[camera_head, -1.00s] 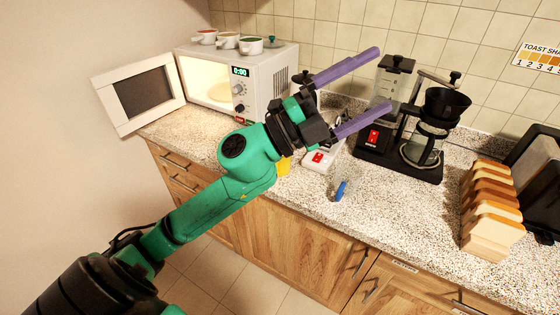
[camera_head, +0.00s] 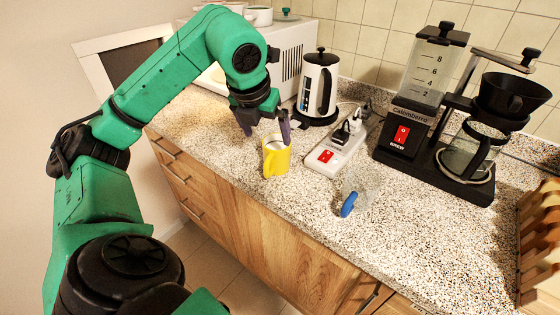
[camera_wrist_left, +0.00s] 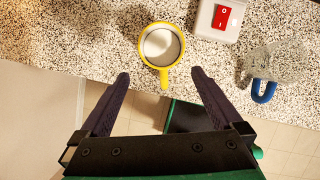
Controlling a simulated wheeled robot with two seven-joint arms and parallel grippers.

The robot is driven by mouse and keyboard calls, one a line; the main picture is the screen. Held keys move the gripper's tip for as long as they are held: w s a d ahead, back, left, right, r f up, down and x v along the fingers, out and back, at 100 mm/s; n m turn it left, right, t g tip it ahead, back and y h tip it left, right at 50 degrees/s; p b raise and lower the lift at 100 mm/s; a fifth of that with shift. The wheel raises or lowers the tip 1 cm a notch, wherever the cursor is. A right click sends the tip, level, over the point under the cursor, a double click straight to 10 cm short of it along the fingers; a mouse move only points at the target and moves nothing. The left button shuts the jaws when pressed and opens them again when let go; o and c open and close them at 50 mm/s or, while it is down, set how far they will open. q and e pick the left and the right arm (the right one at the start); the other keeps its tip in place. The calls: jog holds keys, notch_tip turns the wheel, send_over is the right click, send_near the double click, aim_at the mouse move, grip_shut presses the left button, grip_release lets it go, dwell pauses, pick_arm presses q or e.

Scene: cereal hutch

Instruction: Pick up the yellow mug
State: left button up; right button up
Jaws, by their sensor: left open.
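The yellow mug (camera_head: 276,158) stands upright on the speckled counter near its front edge, with a white inside. In the left wrist view the mug (camera_wrist_left: 161,47) is seen from above, and its handle points toward my gripper. My left gripper (camera_head: 266,127) is open and empty, close behind the mug in the head view. In the left wrist view the open fingers (camera_wrist_left: 159,75) reach toward the mug, one to each side of its handle. The mug's body lies beyond the fingertips in that picture. My right gripper is not in view.
A power strip with a red switch (camera_head: 336,152) lies right of the mug. A clear cup with a blue handle (camera_head: 349,203) stands near the front edge. A white kettle (camera_head: 318,85), a coffee maker (camera_head: 406,130) and a microwave (camera_head: 293,55) stand behind.

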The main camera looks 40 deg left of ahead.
aim_at(275, 153)
pick_arm(q)
jog(key=x, duration=0.4)
jog(key=shift+s+f, duration=0.15)
jog(key=shift+s, duration=0.05)
jog(key=x, duration=0.3)
jog(key=p+x, duration=0.1)
jog(key=x, duration=0.1)
jog(key=shift+w+d+f, duration=0.1)
jog(key=shift+w+f, duration=0.1)
jog(key=shift+w, duration=0.3)
jog(key=shift+w+f, duration=0.1)
jog(key=shift+f, duration=0.25)
jog(key=shift+w+f, duration=0.1)
grip_shut()
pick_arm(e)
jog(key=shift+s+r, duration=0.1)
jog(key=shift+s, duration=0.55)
pick_arm(q)
jog(key=shift+w+r, duration=0.1)
jog(key=shift+r, duration=0.85)
notch_tip(275, 153, up, 18)
jog(key=p, duration=0.5)
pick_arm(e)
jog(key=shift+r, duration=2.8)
